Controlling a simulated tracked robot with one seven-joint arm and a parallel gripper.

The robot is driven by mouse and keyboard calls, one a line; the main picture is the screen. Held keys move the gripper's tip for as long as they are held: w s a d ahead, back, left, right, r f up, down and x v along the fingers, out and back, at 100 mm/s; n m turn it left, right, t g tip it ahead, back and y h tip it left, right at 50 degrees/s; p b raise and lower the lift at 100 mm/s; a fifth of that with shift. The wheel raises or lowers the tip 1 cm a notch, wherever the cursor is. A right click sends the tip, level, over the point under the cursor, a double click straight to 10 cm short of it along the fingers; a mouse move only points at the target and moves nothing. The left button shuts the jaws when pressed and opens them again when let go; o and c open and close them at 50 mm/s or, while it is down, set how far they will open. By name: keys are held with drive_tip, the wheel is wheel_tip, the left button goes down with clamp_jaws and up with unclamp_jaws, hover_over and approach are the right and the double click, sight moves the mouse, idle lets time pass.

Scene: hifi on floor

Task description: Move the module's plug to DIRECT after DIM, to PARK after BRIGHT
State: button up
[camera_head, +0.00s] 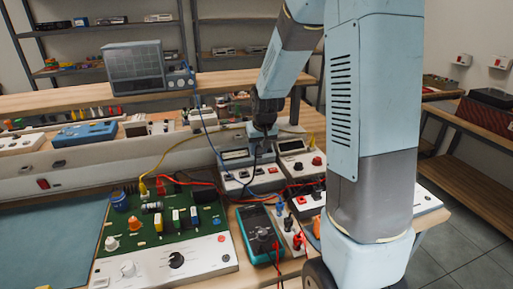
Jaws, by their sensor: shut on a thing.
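My gripper (262,132) is at the end of my arm, pointing down over the instrument boxes at the back of the bench. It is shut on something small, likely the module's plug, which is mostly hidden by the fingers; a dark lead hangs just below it. Under and beside it stand a pale box with a display (236,156) and another pale box with a display and a red knob (298,160). The green circuit board module (175,236) lies at the front left, with knobs, a yellow and a red lead. I cannot read the DIRECT, PARK, DIM or BRIGHT labels.
A teal multimeter (259,235) lies right of the board, beside a panel with red and blue plugs (291,232). A blue-grey mat (50,240) is clear at the left. Loose leads cross the bench near my gripper.

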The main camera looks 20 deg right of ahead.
sight(259, 155)
drive_tip(key=shift+f, duration=2.3)
drive_tip(key=shift+f, duration=0.9)
idle(0.8)
drive_tip(key=o, duration=1.1)
drive_tip(key=shift+w+r+v, duration=0.1)
drive_tip(key=shift+w+v, duration=0.15)
drive_tip(key=shift+v, duration=2.8)
drive_tip(key=shift+w+r+v, duration=0.1)
drive_tip(key=shift+w+v, duration=0.15)
drive_tip(key=shift+v, duration=2.85)
drive_tip(key=shift+w+r+v, duration=0.1)
drive_tip(key=shift+w+v, duration=0.15)
drive_tip(key=shift+v, duration=2.8)
